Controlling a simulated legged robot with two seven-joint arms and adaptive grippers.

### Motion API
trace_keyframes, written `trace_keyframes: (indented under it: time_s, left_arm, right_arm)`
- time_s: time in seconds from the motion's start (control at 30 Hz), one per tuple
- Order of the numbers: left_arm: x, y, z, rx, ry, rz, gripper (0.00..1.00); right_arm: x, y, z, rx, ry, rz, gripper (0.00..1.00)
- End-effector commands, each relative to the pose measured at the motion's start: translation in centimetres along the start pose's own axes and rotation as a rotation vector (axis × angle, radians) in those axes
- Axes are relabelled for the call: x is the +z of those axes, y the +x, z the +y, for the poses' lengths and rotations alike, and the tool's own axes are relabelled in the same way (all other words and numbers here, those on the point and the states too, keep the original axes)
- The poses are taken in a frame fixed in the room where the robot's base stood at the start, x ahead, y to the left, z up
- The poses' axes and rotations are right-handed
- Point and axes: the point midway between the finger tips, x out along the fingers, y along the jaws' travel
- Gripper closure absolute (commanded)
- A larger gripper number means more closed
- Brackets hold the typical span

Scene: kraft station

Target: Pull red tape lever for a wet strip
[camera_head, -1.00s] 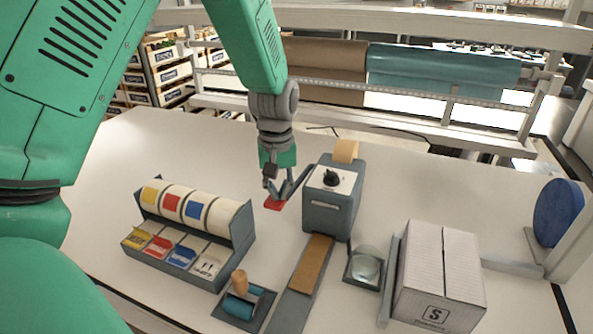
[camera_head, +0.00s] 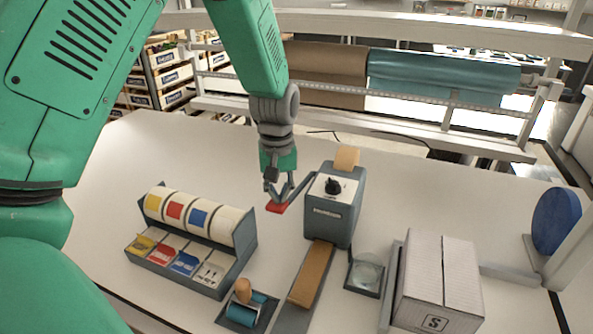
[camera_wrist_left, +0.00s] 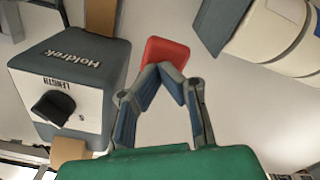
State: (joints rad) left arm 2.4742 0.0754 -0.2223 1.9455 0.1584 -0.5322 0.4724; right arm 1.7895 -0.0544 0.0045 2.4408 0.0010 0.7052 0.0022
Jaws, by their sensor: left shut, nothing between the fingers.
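The tape dispenser (camera_head: 333,212) is a grey box with a black dial on a white top panel; it also shows in the left wrist view (camera_wrist_left: 95,58). Its red lever (camera_head: 276,207) sticks out low on its left side, and its red end shows in the left wrist view (camera_wrist_left: 165,50). My left gripper (camera_head: 281,202) is shut and empty, with its fingertips at the red lever end. In the left wrist view the fingertips (camera_wrist_left: 164,68) overlap the lever's near edge; I cannot tell if they press on it. A brown tape strip (camera_head: 311,273) lies on the track before the dispenser. My right gripper is not in view.
A label dispenser (camera_head: 246,229) with several coloured rolls stands to the left. A roller with wooden handle (camera_head: 243,292) and a glass dish (camera_head: 367,274) stand in front. A closed carton (camera_head: 440,277) is at right. The table (camera_head: 120,150) is clear at back left.

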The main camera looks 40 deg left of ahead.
Motion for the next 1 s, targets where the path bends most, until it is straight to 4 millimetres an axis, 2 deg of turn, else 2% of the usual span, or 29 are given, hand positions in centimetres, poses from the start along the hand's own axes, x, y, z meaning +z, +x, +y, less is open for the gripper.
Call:
trace_keyframes:
  time_s: [0.03,0.23,0.83,1.0]
  left_arm:
    - [0.0,-0.9,0.0,0.0,-0.001,0.001,1.0]
    - [0.0,-2.9,0.0,0.0,-0.001,0.002,1.0]
    - [0.0,-8.6,0.1,0.001,-0.001,0.002,1.0]
    - [0.0,-9.5,0.1,0.0,-0.001,0.001,1.0]
  right_arm:
    - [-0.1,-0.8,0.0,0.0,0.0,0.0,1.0]
    - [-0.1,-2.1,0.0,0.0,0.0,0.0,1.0]
    - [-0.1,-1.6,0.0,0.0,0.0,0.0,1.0]
    - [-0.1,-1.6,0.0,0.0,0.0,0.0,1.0]
